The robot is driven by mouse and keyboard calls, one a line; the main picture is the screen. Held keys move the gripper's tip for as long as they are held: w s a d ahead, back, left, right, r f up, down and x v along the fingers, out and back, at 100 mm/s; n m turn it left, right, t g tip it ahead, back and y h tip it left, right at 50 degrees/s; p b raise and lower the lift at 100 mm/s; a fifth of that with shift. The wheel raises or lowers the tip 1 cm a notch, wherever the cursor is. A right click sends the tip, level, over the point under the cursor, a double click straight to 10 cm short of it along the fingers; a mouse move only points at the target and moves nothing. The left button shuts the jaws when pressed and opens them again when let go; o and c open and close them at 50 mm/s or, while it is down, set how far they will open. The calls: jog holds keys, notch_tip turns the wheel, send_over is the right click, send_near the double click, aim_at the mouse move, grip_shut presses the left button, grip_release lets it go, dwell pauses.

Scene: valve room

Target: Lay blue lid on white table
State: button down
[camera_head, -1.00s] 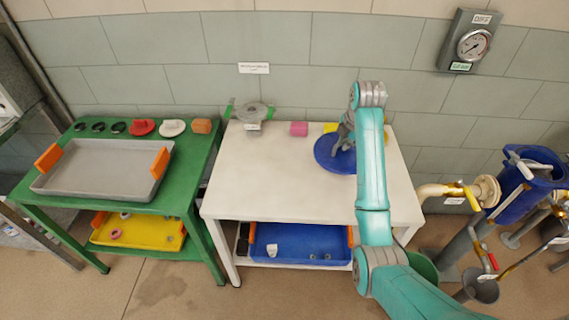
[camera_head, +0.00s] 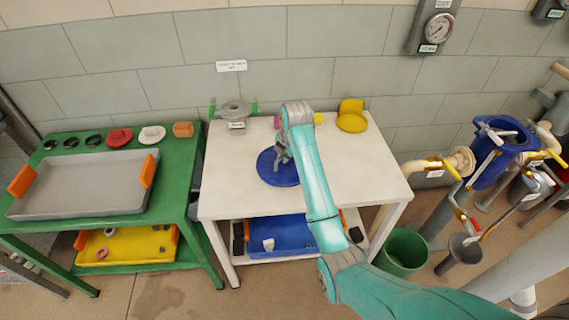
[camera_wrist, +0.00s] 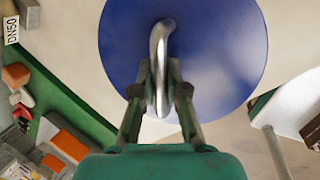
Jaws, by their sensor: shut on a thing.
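The blue lid (camera_head: 271,176) is a round disc with a metal bar handle on top. My gripper (camera_head: 283,157) is shut on the lid's handle. In the wrist view, the two fingers of my gripper (camera_wrist: 159,85) clasp the curved handle from both sides, above the blue lid (camera_wrist: 225,45). The lid looks roughly level. I cannot tell whether its underside touches the table. My arm hides part of the table to the right of the lid.
A grey round fitting with green handles (camera_head: 235,112) stands at the table's back left. A yellow part (camera_head: 351,118) is at the back right. A blue tray (camera_head: 290,237) sits on the lower shelf. The table's right side is clear. A green bucket (camera_head: 404,250) stands right.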

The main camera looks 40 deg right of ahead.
aim_at(285, 165)
jog(key=shift+d+f, duration=0.1)
jog(key=shift+f, duration=2.05)
jog(key=shift+f, duration=0.1)
jog(key=c, duration=1.2)
grip_release()
jog(key=shift+f, duration=0.1)
jog(key=v, duration=1.2)
jog(key=shift+s, duration=0.1)
